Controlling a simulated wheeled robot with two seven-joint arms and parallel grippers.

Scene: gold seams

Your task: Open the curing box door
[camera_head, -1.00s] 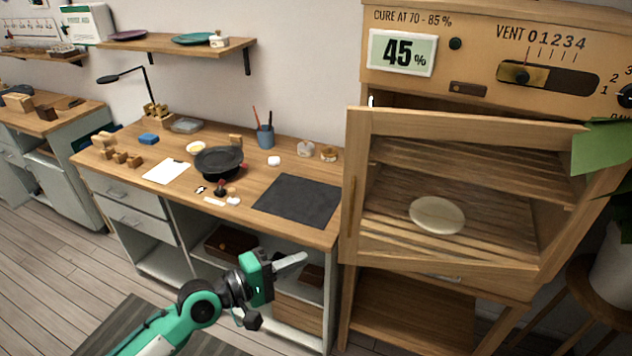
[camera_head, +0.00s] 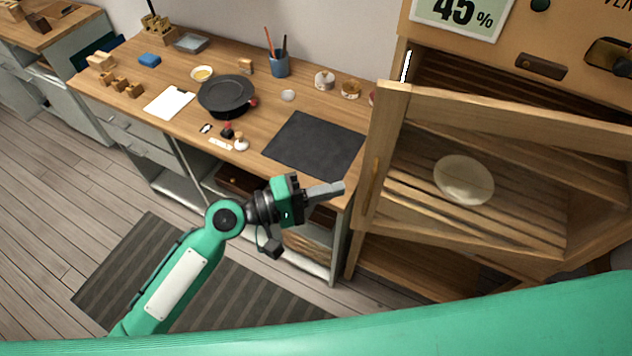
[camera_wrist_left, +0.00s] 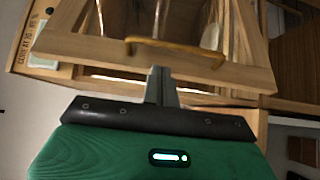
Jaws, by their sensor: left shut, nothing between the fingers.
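The curing box (camera_head: 540,65) is a wooden cabinet at the right in the head view. Its framed door (camera_head: 392,130) stands ajar, with a gap along its top and left that shows slats and a bright strip inside. The door's handle (camera_head: 375,172) is on its left edge; in the left wrist view the brass handle (camera_wrist_left: 175,47) lies just beyond the fingers. A pale round plate (camera_head: 464,180) shows through the door. My left gripper (camera_head: 340,188) is shut and empty, left of the door and apart from the handle in the head view. My right gripper is out of view.
A workbench (camera_head: 200,130) left of the box carries a black pan (camera_head: 227,96), a dark mat (camera_head: 315,146) and a blue cup (camera_head: 279,65). Open shelves lie below it. A striped rug (camera_head: 130,270) covers the floor. A green part of mine fills the bottom edge.

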